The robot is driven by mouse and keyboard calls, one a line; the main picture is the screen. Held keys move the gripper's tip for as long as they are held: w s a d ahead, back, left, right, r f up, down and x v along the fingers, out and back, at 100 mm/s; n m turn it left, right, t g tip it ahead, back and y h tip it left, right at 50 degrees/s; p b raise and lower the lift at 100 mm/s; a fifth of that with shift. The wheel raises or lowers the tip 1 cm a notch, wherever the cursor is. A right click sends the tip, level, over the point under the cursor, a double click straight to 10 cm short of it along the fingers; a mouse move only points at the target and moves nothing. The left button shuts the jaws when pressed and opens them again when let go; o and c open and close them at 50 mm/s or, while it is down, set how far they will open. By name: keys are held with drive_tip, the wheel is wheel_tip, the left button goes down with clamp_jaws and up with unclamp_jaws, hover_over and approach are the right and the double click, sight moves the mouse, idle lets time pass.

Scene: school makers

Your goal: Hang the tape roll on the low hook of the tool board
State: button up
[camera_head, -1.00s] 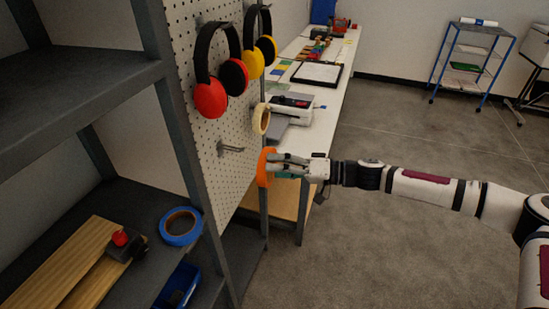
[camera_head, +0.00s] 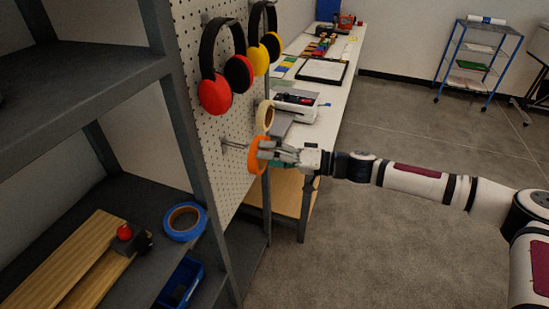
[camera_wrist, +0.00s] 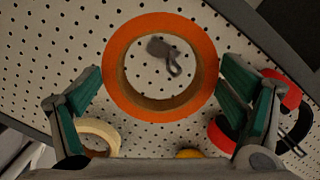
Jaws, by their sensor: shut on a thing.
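My gripper (camera_head: 265,151) is shut on an orange tape roll (camera_head: 253,158), which stands upright beside the white pegboard tool board (camera_head: 226,182). In the wrist view the roll (camera_wrist: 111,65) faces the board between the two green-padded fingers. A bare metal hook (camera_head: 230,145) sticks out of the board just left of the roll, below the hung earmuffs. In the wrist view the hook (camera_wrist: 165,52) shows through the roll's hole, above its centre. I cannot tell whether the hook's tip is inside the hole.
Red earmuffs (camera_head: 215,93), yellow earmuffs (camera_head: 257,62) and a cream tape roll (camera_head: 265,117) hang on the board. A blue tape roll (camera_head: 184,221) lies on the grey shelf (camera_head: 150,192). A white workbench (camera_head: 335,88) stands behind. The floor at right is open.

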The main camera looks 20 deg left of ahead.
drive_tip(key=a+f+b, duration=0.1)
drive_tip(key=a, duration=0.6)
drive_tip(key=shift+w+f+b, duration=0.25)
drive_tip(key=shift+b, duration=0.05)
idle(0.5)
idle(0.6)
drive_tip(key=o, duration=1.1)
drive_tip(key=shift+d, duration=0.15)
